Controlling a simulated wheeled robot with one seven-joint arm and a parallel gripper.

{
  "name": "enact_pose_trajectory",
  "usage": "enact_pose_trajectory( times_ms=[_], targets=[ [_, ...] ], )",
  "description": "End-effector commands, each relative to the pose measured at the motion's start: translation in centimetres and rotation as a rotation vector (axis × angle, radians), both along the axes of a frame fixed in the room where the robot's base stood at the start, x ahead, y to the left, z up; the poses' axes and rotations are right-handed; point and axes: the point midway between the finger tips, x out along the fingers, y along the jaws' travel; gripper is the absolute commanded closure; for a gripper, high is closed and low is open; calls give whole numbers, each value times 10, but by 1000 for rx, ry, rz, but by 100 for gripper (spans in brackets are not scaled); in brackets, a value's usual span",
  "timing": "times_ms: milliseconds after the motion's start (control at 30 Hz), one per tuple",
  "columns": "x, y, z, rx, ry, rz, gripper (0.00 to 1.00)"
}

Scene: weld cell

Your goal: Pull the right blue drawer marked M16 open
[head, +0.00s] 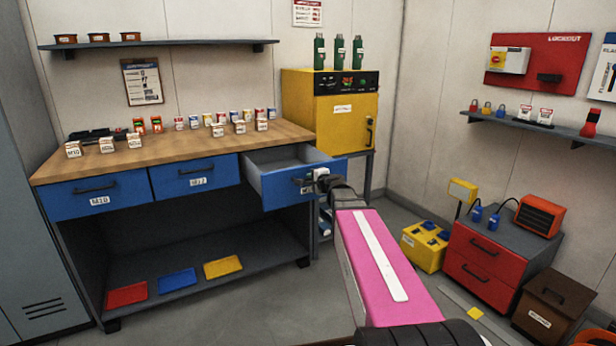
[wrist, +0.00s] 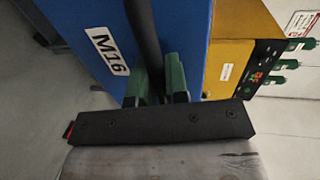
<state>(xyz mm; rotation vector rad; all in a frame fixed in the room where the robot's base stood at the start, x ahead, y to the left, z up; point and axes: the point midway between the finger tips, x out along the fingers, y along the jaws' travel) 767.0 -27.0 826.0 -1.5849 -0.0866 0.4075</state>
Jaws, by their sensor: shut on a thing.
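The right blue drawer (head: 278,195) is pulled partway out of the workbench, and its grey inside shows empty in the head view. In the wrist view its blue front (wrist: 88,18) carries a white label (wrist: 108,51) reading M16. My gripper (head: 322,177) is at the drawer's front, at the end of my pink arm. In the wrist view, the green fingers of my gripper (wrist: 162,80) are shut around the dark bar handle (wrist: 143,35). The gripper hides part of the label and the handle in the head view.
The M10 drawer (head: 98,192) and middle drawer (head: 195,177) are shut. A yellow cabinet (head: 335,120) stands behind and right of the open drawer. A red drawer unit (head: 480,265) and a yellow box (head: 424,248) stand at the right. The floor before the bench is clear.

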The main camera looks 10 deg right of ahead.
Motion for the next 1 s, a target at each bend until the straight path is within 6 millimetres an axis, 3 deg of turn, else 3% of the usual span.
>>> enact_pose_trajectory(
  times_ms=[167, 533, 567, 633, 1000],
  targets=[
    [-16, -4, 0, 0, 0, 1, 100],
    [-17, -5, 0, 0, 0, 1, 100],
    [-17, -5, 0, 0, 0, 1, 82],
    [-17, -5, 0, 0, 0, 1, 61],
    [-19, -6, 0, 0, 0, 0, 61]
  ],
)
